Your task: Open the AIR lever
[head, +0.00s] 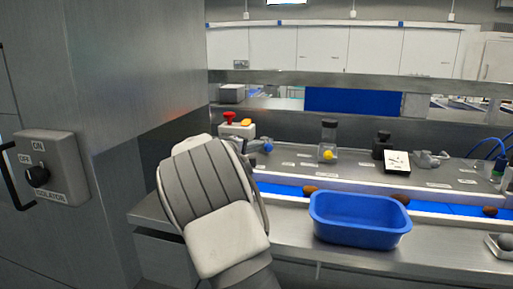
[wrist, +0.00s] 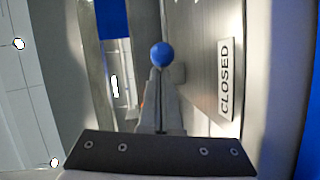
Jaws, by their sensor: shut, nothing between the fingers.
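The lever's round blue knob (wrist: 161,54) shows in the wrist view, just beyond the tips of my gripper (wrist: 157,76). A plate reading CLOSED (wrist: 226,80) is to the right of the knob. My gripper's fingers are together with nothing between them; whether they touch the knob I cannot tell. In the head view, the blue knob (head: 268,147) is small, on the panel just right of my arm. My arm hides most of my gripper and the lever's surroundings there. No AIR lettering is legible.
A blue tub (head: 360,220) stands on the steel counter at the front. Behind it a blue conveyor (head: 455,209) carries brown dates. A red button (head: 229,117) stands behind my arm. An isolator switch box (head: 50,165) is on the wall at left.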

